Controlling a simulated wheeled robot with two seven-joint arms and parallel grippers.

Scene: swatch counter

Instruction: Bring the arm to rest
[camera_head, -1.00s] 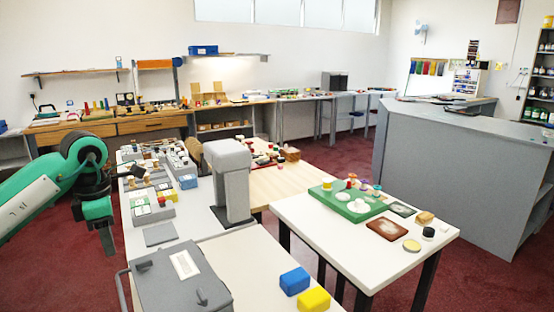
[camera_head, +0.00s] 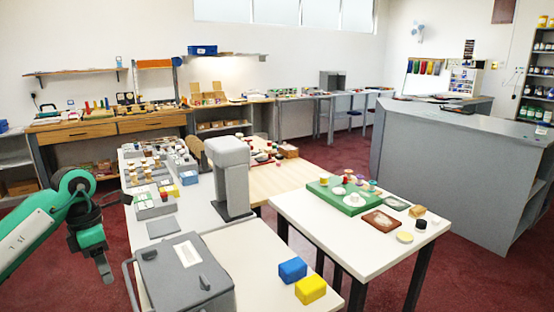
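My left arm comes in from the left, green and white with a dark joint. Its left gripper (camera_head: 103,272) hangs low over the red floor, left of the grey-topped counter (camera_head: 162,227) and apart from it. Nothing shows held in it. The view is too small and side-on to tell whether its fingers are open or shut. My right gripper is not in view.
A grey lidded case (camera_head: 185,275) with a handle stands close to the arm's right. Blue (camera_head: 292,269) and yellow (camera_head: 311,289) blocks lie on the near tabletop. A green board (camera_head: 326,192) lies on a white table. The red floor around the gripper looks clear.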

